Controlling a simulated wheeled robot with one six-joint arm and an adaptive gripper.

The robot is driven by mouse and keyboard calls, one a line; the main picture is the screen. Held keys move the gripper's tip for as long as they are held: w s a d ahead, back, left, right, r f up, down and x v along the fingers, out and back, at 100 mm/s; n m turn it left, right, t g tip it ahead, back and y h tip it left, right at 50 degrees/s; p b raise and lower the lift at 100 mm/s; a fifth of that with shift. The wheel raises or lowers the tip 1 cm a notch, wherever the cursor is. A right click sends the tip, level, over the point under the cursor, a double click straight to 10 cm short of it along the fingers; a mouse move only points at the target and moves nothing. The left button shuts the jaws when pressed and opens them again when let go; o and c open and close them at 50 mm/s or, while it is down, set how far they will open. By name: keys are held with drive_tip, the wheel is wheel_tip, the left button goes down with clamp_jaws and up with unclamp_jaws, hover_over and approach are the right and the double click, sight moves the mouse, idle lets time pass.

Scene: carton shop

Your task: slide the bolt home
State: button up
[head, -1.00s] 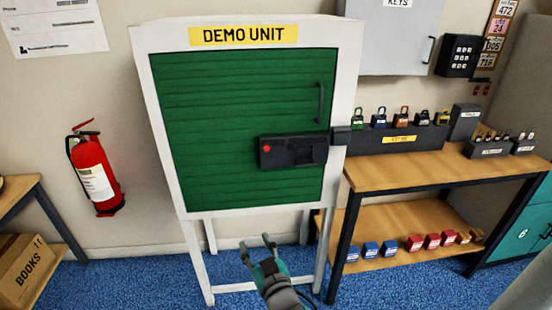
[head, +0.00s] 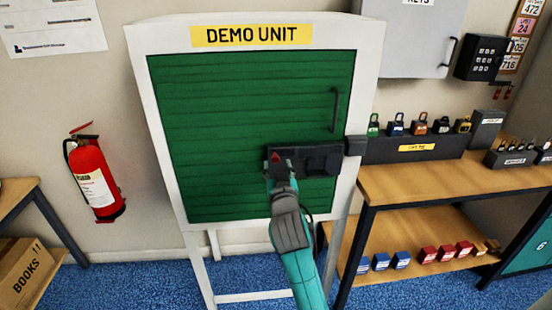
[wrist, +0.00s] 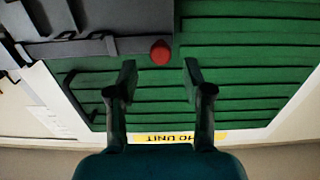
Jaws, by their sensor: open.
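The dark bolt (head: 318,161) is mounted on the green door of the demo unit. Its red knob (head: 275,157) is at the left end of the housing. The dark keeper (head: 355,145) sits on the white frame to the right. My gripper (head: 279,169) is raised in front of the bolt's left end. In the wrist view my gripper (wrist: 158,72) is open and empty. The red knob (wrist: 161,52) shows there just beyond the fingertips, between their lines, and no contact is visible. The bolt housing (wrist: 85,25) fills the upper left there.
A door handle (head: 335,109) stands out above the bolt. To the right is a wooden bench (head: 430,180) with padlocks on a dark stand (head: 413,148). A red fire extinguisher (head: 93,178) hangs at the left. The space before the door is otherwise clear.

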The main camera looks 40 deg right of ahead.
sight(276, 160)
drive_tip(key=shift+x, duration=2.55)
clamp_jaws()
